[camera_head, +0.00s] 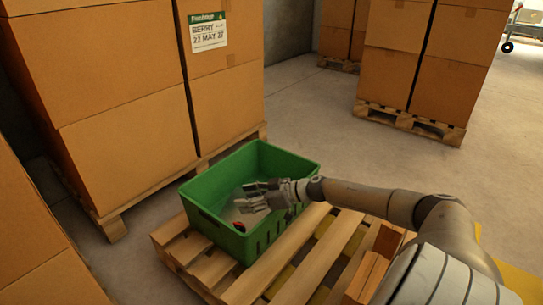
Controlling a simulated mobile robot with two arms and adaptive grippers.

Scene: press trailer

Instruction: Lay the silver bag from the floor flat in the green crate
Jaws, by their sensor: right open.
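The green crate (206,186) stands on a wooden pallet, its open top facing up. My right gripper (246,197) reaches in from the right over the crate's right wall, and its open fingers are over the crate's inside. A greyish patch and a small red thing (239,227) show in the crate below the fingers. I cannot tell whether the grey patch is the silver bag or the crate's floor. No silver bag shows clearly on the floor. My left gripper is out of view.
The wooden pallet (292,262) has bare slats right of the crate. Tall stacks of cardboard boxes (125,110) stand close behind and left of it. Another box stack on a pallet (411,124) stands at the back right. Clear concrete floor (310,120) lies between the stacks.

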